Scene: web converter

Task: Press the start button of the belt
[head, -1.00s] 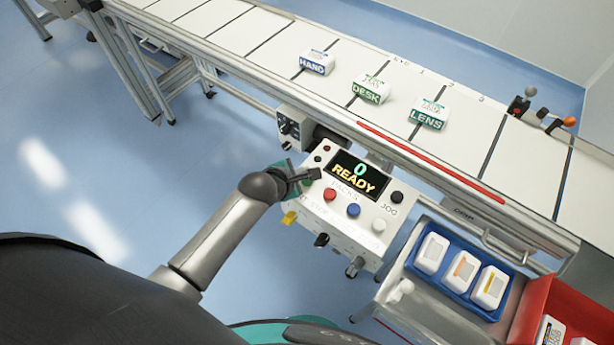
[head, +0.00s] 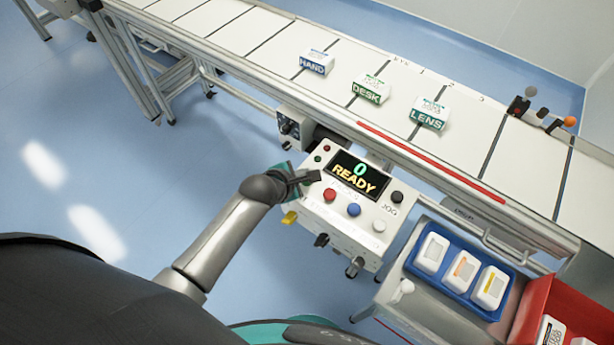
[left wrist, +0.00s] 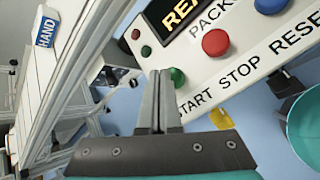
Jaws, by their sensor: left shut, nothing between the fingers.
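The control box (head: 372,225) stands beside the belt (head: 235,40), and its display (head: 356,175) reads "0 READY". In the left wrist view the green button (left wrist: 177,76) is by the START label, with the red button (left wrist: 215,42) beside it by STOP. My left gripper (head: 316,176) is shut and empty over the box's left side; its fingertips (left wrist: 162,76) appear right next to the green button. I cannot tell whether they touch it. In the head view the gripper hides the green button; the red button (head: 329,195) shows. My right gripper is not in view.
Blue (head: 353,209), white (head: 379,225) and black (head: 397,197) buttons are also on the box. Packs marked HAND (head: 316,63), DESK (head: 370,90) and LENS (head: 430,114) lie on the belt. A blue tray (head: 414,269) and red tray (head: 521,328) hold packs at right.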

